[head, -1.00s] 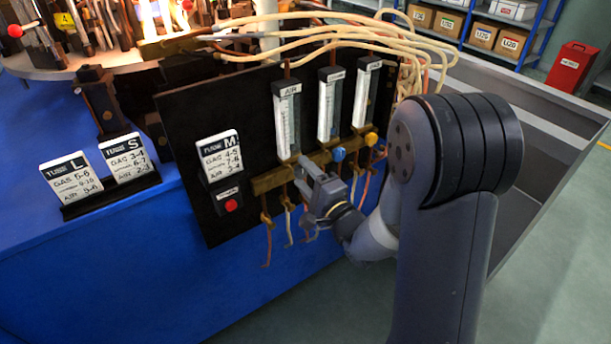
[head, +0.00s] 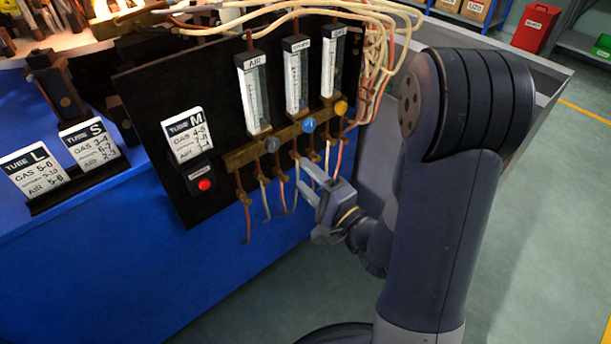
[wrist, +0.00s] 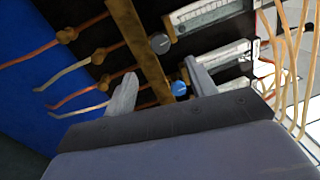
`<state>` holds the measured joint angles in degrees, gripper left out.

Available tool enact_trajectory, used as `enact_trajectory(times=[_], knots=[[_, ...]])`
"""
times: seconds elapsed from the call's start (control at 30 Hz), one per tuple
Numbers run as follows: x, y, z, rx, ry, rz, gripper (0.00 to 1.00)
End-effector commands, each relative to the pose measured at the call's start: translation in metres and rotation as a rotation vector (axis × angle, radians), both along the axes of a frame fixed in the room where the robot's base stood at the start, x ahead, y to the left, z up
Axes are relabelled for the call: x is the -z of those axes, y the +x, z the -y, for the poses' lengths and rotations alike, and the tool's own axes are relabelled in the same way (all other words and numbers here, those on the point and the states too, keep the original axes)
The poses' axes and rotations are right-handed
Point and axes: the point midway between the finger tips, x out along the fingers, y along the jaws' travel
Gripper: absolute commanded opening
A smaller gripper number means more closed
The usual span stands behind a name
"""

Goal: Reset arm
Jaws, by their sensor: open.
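My gripper (head: 312,182) is open and empty. In the head view it hangs just below and in front of the brass manifold bar (head: 240,158) of the black gas panel. In the wrist view my gripper (wrist: 160,88) has its two fingers spread, with the blue knob (wrist: 178,88) showing between them, nearer the right finger. The grey knob (head: 272,145), the blue knob (head: 308,125) and the yellow knob (head: 341,108) sit on the bar below three flowmeters. The grey knob also shows in the wrist view (wrist: 160,43). No contact with the knobs is visible.
Thin hoses (head: 246,215) hang below the bar, close to my fingers. Pale tubes (head: 375,60) loop over the panel's top right. The panel carries a red button (head: 204,184) and tube cards. A blue bench side (head: 150,270) lies below. Open floor (head: 540,240) is at right.

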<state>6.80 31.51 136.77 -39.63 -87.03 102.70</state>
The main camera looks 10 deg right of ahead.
Motion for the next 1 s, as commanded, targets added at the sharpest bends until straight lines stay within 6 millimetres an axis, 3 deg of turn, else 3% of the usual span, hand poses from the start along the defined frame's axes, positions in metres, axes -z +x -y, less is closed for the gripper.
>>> enact_trajectory(times=[0.37, 0.8, 1.0], knots=[[-0.002, 0.013, -0.009, -0.004, -0.002, 0.002, 0.53], [-0.009, 0.078, -0.051, -0.002, 0.0, 0.0, 0.53], [-0.011, 0.091, -0.059, 0.001, -0.011, 0.006, 0.53]])
